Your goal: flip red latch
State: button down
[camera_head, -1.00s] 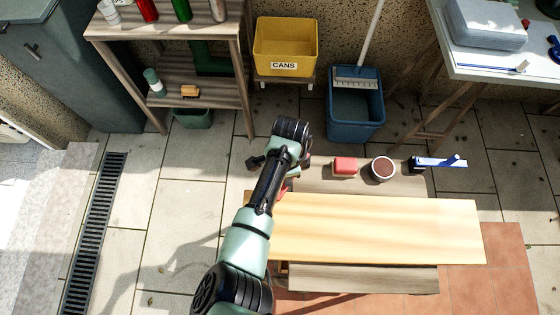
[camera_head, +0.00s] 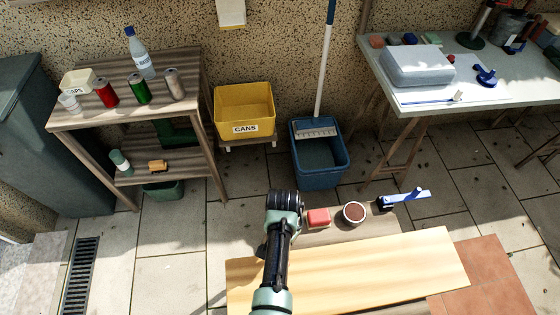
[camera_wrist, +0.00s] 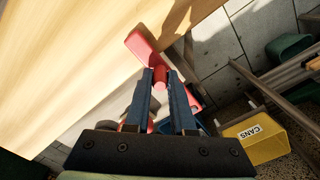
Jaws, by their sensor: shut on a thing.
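The red latch (camera_wrist: 141,47) shows in the wrist view at the edge of a light wooden board (camera_wrist: 60,60). It has a flat red arm and a short round red peg. My gripper (camera_wrist: 160,79) is shut with its two dark fingertips on the peg at the board's edge. More red parts show below and between the fingers, partly hidden by them. In the head view the board (camera_head: 370,265) lies low in the picture, and my arm and wrist hide the latch and fingertips.
A red block (camera_head: 319,218), a round brown-topped tin (camera_head: 354,213) and a blue-handled tool (camera_head: 408,196) lie just behind the board. A blue bucket (camera_head: 318,168), a yellow CANS bin (camera_head: 244,112) and a wooden shelf (camera_head: 135,90) stand farther back. Tiled floor lies clear at left.

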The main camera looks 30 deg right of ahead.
jog(key=shift+d, duration=0.15)
jog(key=c, duration=0.8)
grip_release()
jog(key=shift+o, duration=0.2)
notch_tip(320, 180, up, 13)
jog(key=shift+p, duration=0.4)
